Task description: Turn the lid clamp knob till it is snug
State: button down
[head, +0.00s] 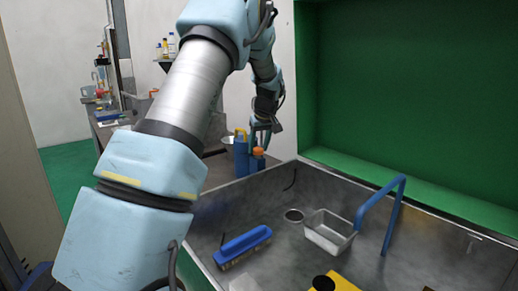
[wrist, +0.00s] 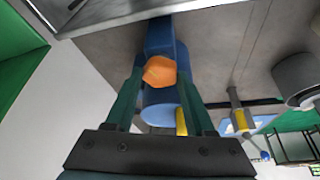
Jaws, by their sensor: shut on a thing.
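The orange knob (head: 258,152) sits on a blue clamp body (head: 257,164) at the far end of the metal basin. In the wrist view the knob (wrist: 160,71) has a faceted orange face, with the blue body (wrist: 165,35) behind it. My gripper (head: 260,142) reaches down to the knob from above. In the wrist view its two green fingers (wrist: 161,76) stand on either side of the knob and are shut on it. The finger contact faces are partly hidden, and how tight the clamp is cannot be seen.
A blue brush (head: 243,243), a small metal tray (head: 327,233), a round drain (head: 293,215) and a blue bent tube (head: 385,210) are in the metal basin (head: 270,205). A yellow item (head: 333,283) is at the front. A green wall (head: 410,90) rises behind.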

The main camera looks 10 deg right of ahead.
jog(key=shift+m, duration=0.4)
jog(key=shift+c, duration=1.3)
grip_release()
jog(key=shift+r, duration=0.1)
jog(key=a+b+v, duration=0.1)
jog(key=b+v, duration=0.1)
jog(key=v, duration=0.8)
jog(key=shift+s+d+r, duration=0.25)
jog(key=shift+d, duration=0.1)
